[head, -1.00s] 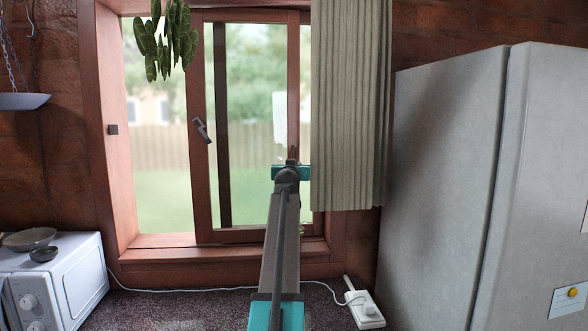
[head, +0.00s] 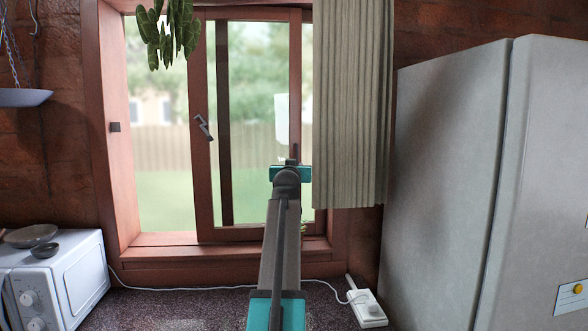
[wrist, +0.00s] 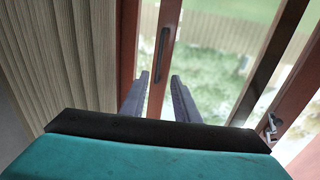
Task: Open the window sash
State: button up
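The window sash (head: 206,180) is a reddish-brown wooden frame with glass. A grey lever handle (head: 203,127) sits on its left stile. Left of that stile is a tall bright section; I cannot tell whether it is open or glazed. In the wrist view, which looks upside down, a dark elongated handle (wrist: 162,55) lies on a red-brown stile (wrist: 158,92). My gripper (wrist: 160,80) is open, its two grey fingers apart on either side of this stile in the picture. I cannot tell whether they touch it. In the head view my arm hides the fingers.
A beige curtain (head: 350,110) hangs close to the right of my gripper. A grey fridge (head: 445,180) stands at right, a white microwave (head: 65,275) at left. A plant (head: 168,35) hangs at the window top. A white power strip (head: 367,308) and cable lie on the dark counter (head: 180,308).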

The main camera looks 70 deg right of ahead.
grip_shut()
jog(key=w+a+f+n+t+p, duration=0.1)
jog(key=w+f+n+t+p, duration=0.15)
jog(key=w+f+n, duration=0.5)
jog(key=w+a+f+n+t+p, duration=0.1)
jog(key=w+f+n+t, duration=0.15)
jog(key=w+n, duration=0.9)
jog(key=w+a+f+n+t+y+p, duration=0.1)
jog(key=w+a+f+n+y, duration=0.1)
jog(key=w+a+f, duration=0.3)
jog(key=w+a+f+n+t+y+p, duration=0.2)
jog(key=w+a+f, duration=0.3)
jog(key=w+f, duration=0.6)
jog(key=w+n, duration=0.1)
jog(key=w, duration=0.3)
jog(key=shift+a+y+p, duration=0.25)
jog(key=shift+y+p, duration=0.05)
